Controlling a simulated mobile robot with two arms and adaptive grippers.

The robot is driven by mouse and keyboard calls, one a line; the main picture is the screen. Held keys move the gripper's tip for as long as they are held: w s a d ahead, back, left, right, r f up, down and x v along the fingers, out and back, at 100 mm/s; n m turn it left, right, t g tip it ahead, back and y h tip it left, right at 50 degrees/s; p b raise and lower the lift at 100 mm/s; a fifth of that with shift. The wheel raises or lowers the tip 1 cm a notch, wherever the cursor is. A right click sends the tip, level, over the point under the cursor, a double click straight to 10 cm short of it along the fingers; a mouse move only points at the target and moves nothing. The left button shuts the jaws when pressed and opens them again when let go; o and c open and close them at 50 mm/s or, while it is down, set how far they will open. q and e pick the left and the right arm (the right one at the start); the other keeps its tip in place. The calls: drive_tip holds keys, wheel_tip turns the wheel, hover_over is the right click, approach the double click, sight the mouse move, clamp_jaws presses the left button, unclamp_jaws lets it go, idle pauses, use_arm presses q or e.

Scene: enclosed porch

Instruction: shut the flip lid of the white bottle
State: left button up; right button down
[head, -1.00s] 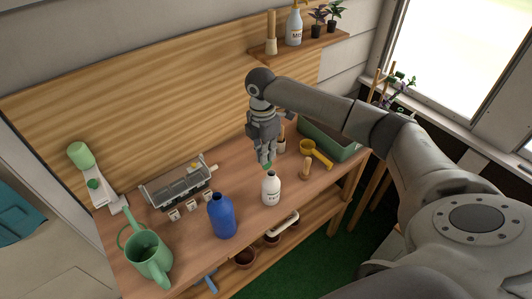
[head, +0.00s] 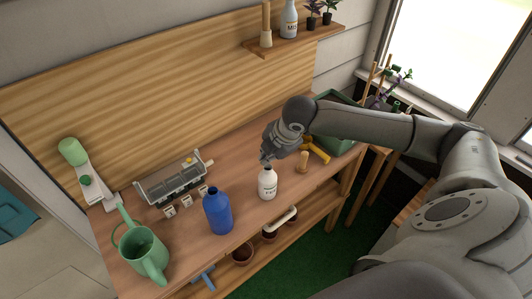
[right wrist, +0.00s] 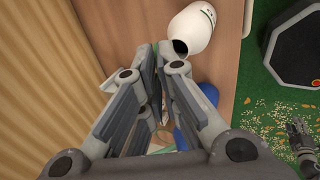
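The white bottle (head: 267,186) stands upright near the front edge of the workbench (head: 235,168), a dark opening at its top. In the right wrist view the bottle (right wrist: 192,30) is at the top, its dark mouth facing the camera. I cannot make out its flip lid; my fingers may hide it. My right gripper (head: 266,158) is just above and behind the bottle's mouth. What looks like my left gripper (right wrist: 296,135) is far off at the lower right.
A blue bottle (head: 218,212) stands left of the white bottle, and a green watering can (head: 144,252) further left. A wooden-handled tool (head: 302,162), a yellow scoop (head: 316,150) and a green planter (head: 338,140) are to the right. A metal rack (head: 173,183) stands behind.

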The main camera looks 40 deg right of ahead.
drive_tip(key=s+f+t+b, duration=0.1)
drive_tip(key=t+b, duration=0.2)
drive_tip(key=b, duration=0.5)
drive_tip(key=s+f+t+b, duration=0.1)
drive_tip(key=t+b, duration=0.3)
drive_tip(key=b, duration=0.4)
drive_tip(key=s+f+t+y+b, duration=0.1)
drive_tip(key=f+t+b, duration=0.2)
drive_tip(key=b, duration=0.4)
drive_tip(key=shift+s+d+f+t+b, duration=0.15)
drive_tip(key=shift+s+f+t+b, duration=0.1)
drive_tip(key=shift+s+t+b, duration=0.25)
drive_tip(key=shift+f+t+b, duration=0.2)
drive_tip(key=shift+t+b, duration=0.5)
drive_tip(key=shift+b, duration=0.25)
drive_tip(key=shift+t+b, duration=0.4)
drive_tip(key=shift+b, duration=0.05)
drive_tip(key=c, duration=1.7)
unclamp_jaws()
drive_tip(key=shift+o, duration=0.2)
drive_tip(key=shift+r, duration=0.1)
